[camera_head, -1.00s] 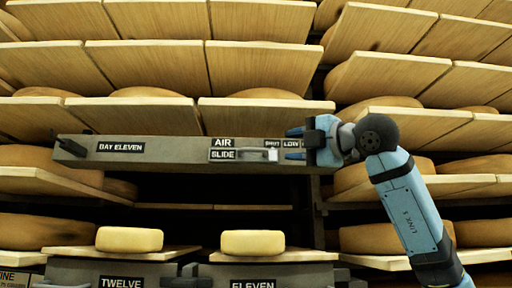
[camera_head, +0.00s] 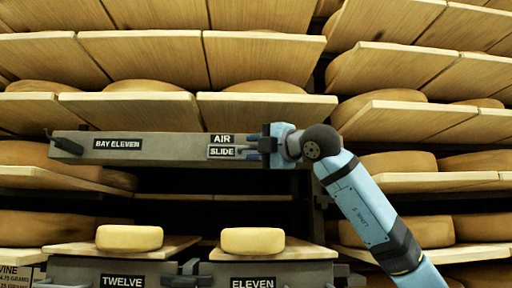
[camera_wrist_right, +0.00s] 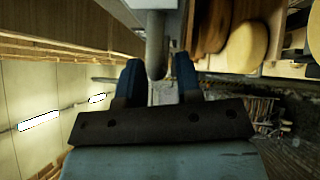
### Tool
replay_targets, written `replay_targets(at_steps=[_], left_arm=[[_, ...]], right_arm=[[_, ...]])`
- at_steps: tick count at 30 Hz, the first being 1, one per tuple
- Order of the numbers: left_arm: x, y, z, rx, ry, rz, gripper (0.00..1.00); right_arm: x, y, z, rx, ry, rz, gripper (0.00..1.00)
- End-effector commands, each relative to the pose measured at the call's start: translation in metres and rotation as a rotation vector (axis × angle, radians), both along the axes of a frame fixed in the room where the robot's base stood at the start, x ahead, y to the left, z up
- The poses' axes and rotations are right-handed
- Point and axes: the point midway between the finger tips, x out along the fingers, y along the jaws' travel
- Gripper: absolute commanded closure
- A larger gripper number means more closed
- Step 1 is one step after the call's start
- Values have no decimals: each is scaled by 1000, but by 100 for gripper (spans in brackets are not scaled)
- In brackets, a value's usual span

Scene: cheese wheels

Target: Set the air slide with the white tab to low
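The air slide is on a grey beam (camera_head: 180,149), beside the black "AIR SLIDE" label (camera_head: 221,146). Part of its grey handle (camera_head: 243,149) shows just left of my right gripper (camera_head: 252,146). The white tab and the position labels at the beam's right end are hidden behind the gripper and arm. In the right wrist view, a grey rounded bar (camera_wrist_right: 156,45) stands between the two blue fingers of my right gripper (camera_wrist_right: 157,82). The fingers are apart, with a narrow gap on each side of the bar. My left gripper is not in view.
A dark lever (camera_head: 68,144) sticks out at the beam's left end, by the "BAY ELEVEN" label (camera_head: 118,144). Shelves with cheese wheels are above and to the right. Two small cheeses (camera_head: 129,238) (camera_head: 252,241) lie on boards below. A dark opening lies under the beam.

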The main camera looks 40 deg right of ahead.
Motion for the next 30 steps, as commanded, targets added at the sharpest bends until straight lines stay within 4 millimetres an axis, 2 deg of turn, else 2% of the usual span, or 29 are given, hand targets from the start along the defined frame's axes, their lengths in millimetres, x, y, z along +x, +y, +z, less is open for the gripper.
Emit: replay_targets(at_steps=[1,3,4,10,19,28,29,30], left_arm=[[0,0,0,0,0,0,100],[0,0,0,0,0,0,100],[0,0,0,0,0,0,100],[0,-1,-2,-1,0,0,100],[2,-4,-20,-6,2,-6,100],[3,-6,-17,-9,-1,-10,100],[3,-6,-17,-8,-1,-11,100],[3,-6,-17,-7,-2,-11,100]], right_arm=[[0,0,0,0,0,0,80],[0,0,0,0,0,0,96],[0,0,0,0,0,0,100],[-1,-2,-1,1,0,0,100],[-25,-40,-2,0,0,-1,100],[-26,-42,0,0,1,1,100],[-26,-42,0,0,1,1,85],[-26,-42,-1,0,1,1,76]])
